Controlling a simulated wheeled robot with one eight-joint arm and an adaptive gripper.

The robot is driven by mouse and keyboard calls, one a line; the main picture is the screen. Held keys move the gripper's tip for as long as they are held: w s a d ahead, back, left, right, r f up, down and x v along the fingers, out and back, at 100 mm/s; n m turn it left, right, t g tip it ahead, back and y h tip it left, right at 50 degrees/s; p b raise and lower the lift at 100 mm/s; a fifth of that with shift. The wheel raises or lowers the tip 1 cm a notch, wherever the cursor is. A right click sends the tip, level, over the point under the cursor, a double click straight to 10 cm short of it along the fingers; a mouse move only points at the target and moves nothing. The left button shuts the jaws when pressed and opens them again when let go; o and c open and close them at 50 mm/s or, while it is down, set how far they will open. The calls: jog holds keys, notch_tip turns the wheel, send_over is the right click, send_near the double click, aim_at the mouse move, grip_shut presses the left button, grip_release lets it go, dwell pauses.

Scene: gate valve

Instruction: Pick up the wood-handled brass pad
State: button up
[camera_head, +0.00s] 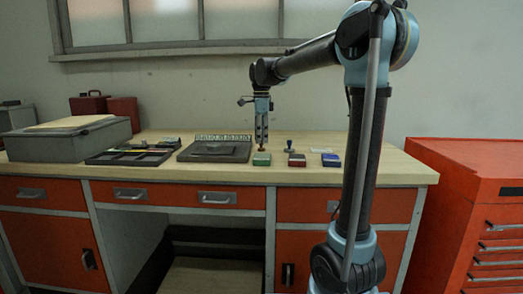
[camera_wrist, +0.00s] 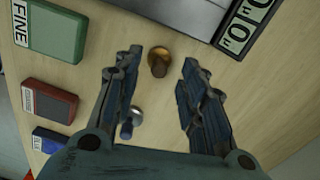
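The wood-handled brass pad (camera_wrist: 158,60) shows in the wrist view as a small brown handle on a brass-coloured round base. It lies between the tips of my gripper's two fingers, with a visible gap on each side. My gripper (camera_wrist: 160,65) is open, with nothing held. In the head view my gripper (camera_head: 262,143) points down over the bench, just behind the green box (camera_head: 261,159). There the pad is small and mostly lost near the fingertips; I cannot tell the height between them.
A blue-handled pad with a silvery base (camera_wrist: 134,116) stands close by the left finger. The green box (camera_wrist: 55,32), red box (camera_wrist: 48,102) and blue box (camera_wrist: 48,140) lie left. In the head view, a dark plate (camera_head: 215,150) and flat tray (camera_head: 130,156) lie left of my gripper.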

jog(key=shift+f, duration=1.35)
jog(key=shift+c, duration=0.3)
grip_shut()
jog(key=shift+r, duration=0.15)
notch_tip(320, 180, up, 10)
jog(key=shift+f, duration=0.1)
